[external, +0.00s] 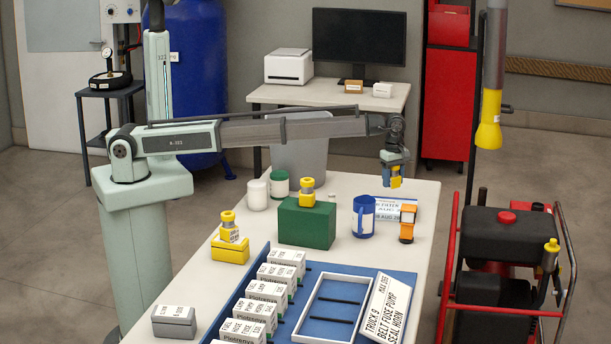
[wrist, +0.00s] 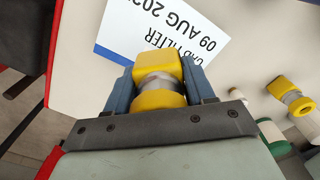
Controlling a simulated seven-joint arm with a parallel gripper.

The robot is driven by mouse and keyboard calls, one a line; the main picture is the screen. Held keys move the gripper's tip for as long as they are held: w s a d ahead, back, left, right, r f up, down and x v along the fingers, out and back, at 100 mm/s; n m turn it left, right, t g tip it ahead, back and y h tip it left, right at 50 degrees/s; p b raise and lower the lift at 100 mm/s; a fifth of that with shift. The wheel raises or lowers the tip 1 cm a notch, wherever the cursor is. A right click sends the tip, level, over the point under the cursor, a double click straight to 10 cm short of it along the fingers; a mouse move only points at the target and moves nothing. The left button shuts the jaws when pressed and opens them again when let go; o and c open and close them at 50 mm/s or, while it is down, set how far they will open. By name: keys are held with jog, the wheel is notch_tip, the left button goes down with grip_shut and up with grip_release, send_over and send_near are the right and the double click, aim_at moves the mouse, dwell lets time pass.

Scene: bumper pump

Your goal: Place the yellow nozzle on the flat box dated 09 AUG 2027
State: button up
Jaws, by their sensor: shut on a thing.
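My gripper (external: 394,168) is shut on a yellow nozzle (external: 396,182) with a grey metal middle band. In the wrist view the nozzle (wrist: 157,72) sits between the two blue fingers of my gripper (wrist: 160,88). The flat box (external: 408,212) lies at the far right end of the table, below the held nozzle, with a gap between them in the external view. In the wrist view the flat box (wrist: 203,22) shows a white and blue label reading CAB FILTER, 09 AUG 202; the last digit is hidden.
Similar yellow nozzles stand on a green box (external: 307,224) and a yellow block (external: 230,250). A blue tray (external: 396,275) holds several white boxes. A yellow-ended hose (external: 489,122) hangs at right.

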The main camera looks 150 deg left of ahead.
aim_at(385, 202)
jog(key=shift+f, duration=3.4)
jog(key=shift+f, duration=0.15)
jog(key=o, duration=1.2)
notch_tip(385, 202, up, 12)
jog(key=shift+r, duration=0.15)
